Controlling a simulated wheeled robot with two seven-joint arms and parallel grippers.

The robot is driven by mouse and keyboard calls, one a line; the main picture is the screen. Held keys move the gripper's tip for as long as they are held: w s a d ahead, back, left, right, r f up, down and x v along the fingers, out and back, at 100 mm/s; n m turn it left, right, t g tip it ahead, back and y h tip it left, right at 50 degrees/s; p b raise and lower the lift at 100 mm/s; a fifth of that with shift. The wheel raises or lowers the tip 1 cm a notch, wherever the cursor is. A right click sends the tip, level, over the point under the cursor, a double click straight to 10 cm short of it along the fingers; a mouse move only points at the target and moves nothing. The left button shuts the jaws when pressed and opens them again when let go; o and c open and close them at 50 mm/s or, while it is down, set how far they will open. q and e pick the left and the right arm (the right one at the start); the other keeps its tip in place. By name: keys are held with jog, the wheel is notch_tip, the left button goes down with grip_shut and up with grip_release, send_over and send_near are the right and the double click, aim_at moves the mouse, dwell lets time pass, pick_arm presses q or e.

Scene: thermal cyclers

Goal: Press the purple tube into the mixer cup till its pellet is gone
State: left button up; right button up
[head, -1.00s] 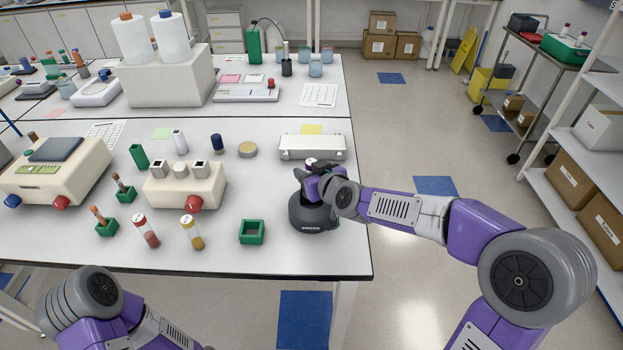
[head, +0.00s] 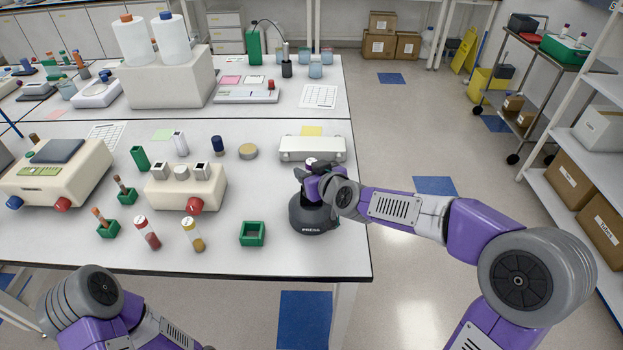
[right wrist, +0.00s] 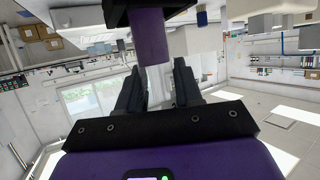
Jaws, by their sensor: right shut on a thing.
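The dark mixer (head: 312,219), marked with a word on its front, stands near the table's front right corner. My right gripper (head: 311,172) is over its cup. The purple tube (head: 311,161) shows only its pale top there, upright between the fingers. In the right wrist view, my right gripper (right wrist: 158,85) is shut on the tube's clear part. The tube's purple part (right wrist: 150,38) runs to a dark piece at the top of that picture. The pellet and the tube's lower end are hidden. My left arm shows at bottom left, but its gripper is out of frame.
An empty green holder (head: 253,233) stands just left of the mixer. A white case (head: 312,148) lies behind the mixer.

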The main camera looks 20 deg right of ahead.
notch_tip(320, 180, up, 6)
jog(key=p, duration=0.5)
jog(key=shift+r, duration=0.15)
dwell(0.4)
